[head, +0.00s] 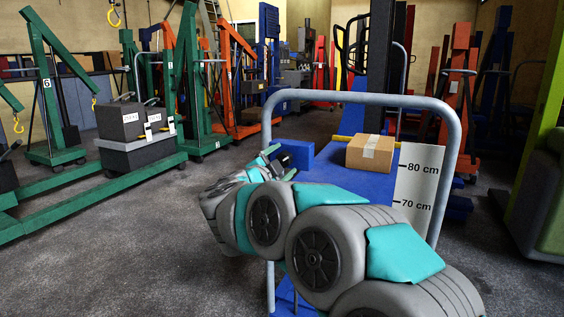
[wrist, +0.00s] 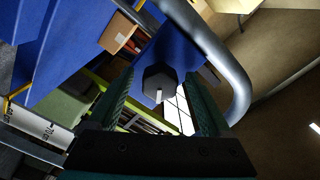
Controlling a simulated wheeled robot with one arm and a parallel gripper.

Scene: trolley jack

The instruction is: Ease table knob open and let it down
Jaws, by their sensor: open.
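The table knob (wrist: 160,82) is a dark faceted knob with a pale mark, in the middle of the wrist view. My gripper (wrist: 160,95) is open, with one dark green finger on each side of the knob. I cannot tell whether either finger touches it. In the head view my gripper (head: 278,160) is by a blue block (head: 299,153) at the left of the lift table; the knob is not clear there. The blue table top (head: 378,186) is raised and carries a cardboard box (head: 370,153). A white scale (head: 415,188) reads 80 cm and 70 cm.
The table's grey tube handle (head: 362,99) arches close around my arm; it also passes near the gripper in the wrist view (wrist: 215,55). A green crane with dark weights (head: 135,125) stands at left. The dark floor (head: 120,245) at front left is clear.

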